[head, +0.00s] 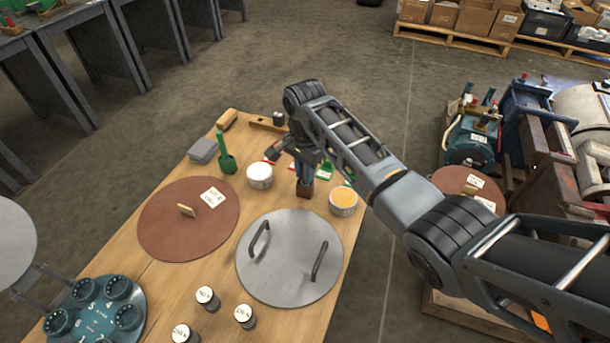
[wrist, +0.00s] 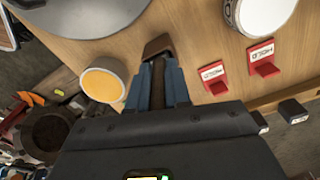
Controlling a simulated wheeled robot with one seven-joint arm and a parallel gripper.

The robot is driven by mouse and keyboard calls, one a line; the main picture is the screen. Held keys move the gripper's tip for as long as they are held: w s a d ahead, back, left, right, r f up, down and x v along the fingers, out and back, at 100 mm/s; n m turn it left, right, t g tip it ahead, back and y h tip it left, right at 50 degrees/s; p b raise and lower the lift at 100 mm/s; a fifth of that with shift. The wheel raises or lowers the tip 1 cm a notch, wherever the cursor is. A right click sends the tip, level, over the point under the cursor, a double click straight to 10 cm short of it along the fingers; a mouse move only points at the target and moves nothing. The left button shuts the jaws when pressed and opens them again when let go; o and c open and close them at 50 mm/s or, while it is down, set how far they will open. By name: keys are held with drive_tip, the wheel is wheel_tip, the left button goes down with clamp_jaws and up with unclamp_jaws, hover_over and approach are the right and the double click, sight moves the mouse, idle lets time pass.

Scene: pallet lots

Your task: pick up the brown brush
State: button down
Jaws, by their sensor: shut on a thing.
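The brown brush (head: 304,191) is at the tips of my gripper (head: 305,175), over the wooden table between two tubs. In the wrist view my gripper (wrist: 158,80) is shut on the brush (wrist: 158,46), whose brown end sticks out past the blue-grey fingers. The fingers hide the rest of it. I cannot tell whether it touches the table.
A tub with yellow contents (head: 344,200) is close right of my gripper and a white tub (head: 260,175) is left. A steel disc with two handles (head: 290,285) lies in front. Red labelled clips (wrist: 212,78) lie nearby. A tan block (head: 227,119) is at the back.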

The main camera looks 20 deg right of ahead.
drive_tip(key=r+p, duration=0.2)
drive_tip(key=r, duration=0.3)
drive_tip(key=r+p, duration=0.2)
drive_tip(key=r, duration=0.3)
drive_tip(key=shift+s+d+r, duration=0.1)
drive_tip(key=shift+d, duration=0.1)
drive_tip(key=shift+s+d+p, duration=3.5)
drive_tip(key=shift+s+p, duration=0.1)
drive_tip(key=shift+p, duration=3.45)
wheel_tip(320, 180, down, 6)
drive_tip(key=b, duration=0.6)
drive_tip(key=shift+r, duration=0.1)
drive_tip(key=shift+s+f, duration=0.1)
drive_tip(key=shift+f, duration=0.5)
drive_tip(key=shift+r, duration=0.1)
wheel_tip(320, 180, up, 7)
drive_tip(key=p, duration=0.7)
